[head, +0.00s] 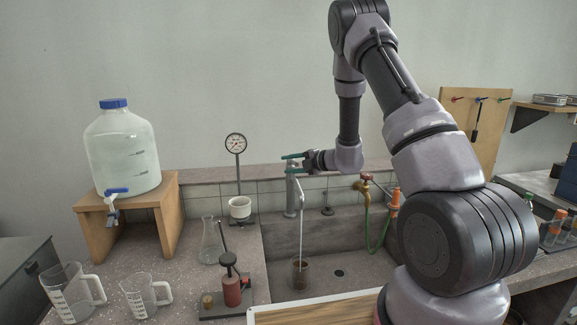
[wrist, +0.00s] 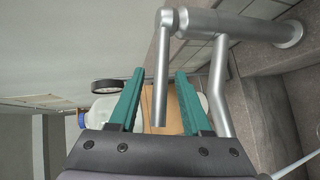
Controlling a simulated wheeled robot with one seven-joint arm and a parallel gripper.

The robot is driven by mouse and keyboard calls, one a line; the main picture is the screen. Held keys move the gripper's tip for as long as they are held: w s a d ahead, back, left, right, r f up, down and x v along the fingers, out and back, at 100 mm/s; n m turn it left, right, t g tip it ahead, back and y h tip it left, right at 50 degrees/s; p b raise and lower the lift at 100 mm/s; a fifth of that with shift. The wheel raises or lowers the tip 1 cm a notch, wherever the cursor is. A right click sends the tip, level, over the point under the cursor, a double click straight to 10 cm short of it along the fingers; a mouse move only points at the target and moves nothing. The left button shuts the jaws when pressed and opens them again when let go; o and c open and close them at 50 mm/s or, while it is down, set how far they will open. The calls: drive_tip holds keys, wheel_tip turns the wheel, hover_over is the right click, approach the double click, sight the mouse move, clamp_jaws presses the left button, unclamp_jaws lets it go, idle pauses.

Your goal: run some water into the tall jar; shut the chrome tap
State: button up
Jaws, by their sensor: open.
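The chrome tap (head: 290,200) stands at the back left of the sink. In the wrist view its body (wrist: 250,27) and lever (wrist: 161,75) show large. My gripper (head: 288,164) is at the top of the tap with its green fingers apart. In the wrist view the lever lies between the open fingers of my gripper (wrist: 160,75), with a gap on both sides. A tall jar (head: 300,275), clear with a brownish look, stands upright in the sink under the tap. A thin pale stream (head: 301,230), seemingly water, runs down into it. The water level is too small to tell.
A green hose hangs from a brass tap (head: 366,181) to the right. A gauge (head: 236,143) on a post stands left of the chrome tap. A flask (head: 210,240), a red-bodied device (head: 232,288) and measuring jugs (head: 72,292) fill the left bench. The sink floor around the jar is clear.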

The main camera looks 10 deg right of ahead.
drive_tip(key=v, duration=1)
drive_tip(key=shift+c, duration=0.2)
drive_tip(key=shift+r, duration=0.1)
drive_tip(key=c, duration=0.6)
drive_tip(key=shift+a+r+n+g, duration=0.2)
drive_tip(key=shift+a+n+g, duration=0.1)
drive_tip(key=shift+a+n, duration=0.1)
clamp_jaws()
drive_tip(key=s+a+r+n+g+h, duration=0.1)
drive_tip(key=a+r+n+g+h, duration=0.2)
drive_tip(key=a+n+g, duration=0.75)
drive_tip(key=w+d+r+n+h, duration=0.5)
drive_tip(key=d+r+n+h, duration=0.15)
drive_tip(key=n, duration=0.35)
drive_tip(key=shift+t+h, duration=0.35)
drive_tip(key=shift+h, duration=0.1)
drive_tip(key=shift+w+a+f, duration=0.1)
drive_tip(key=shift+f, duration=1.4)
drive_tip(key=shift+w+a+f, duration=0.1)
drive_tip(key=shift+f, duration=1.4)
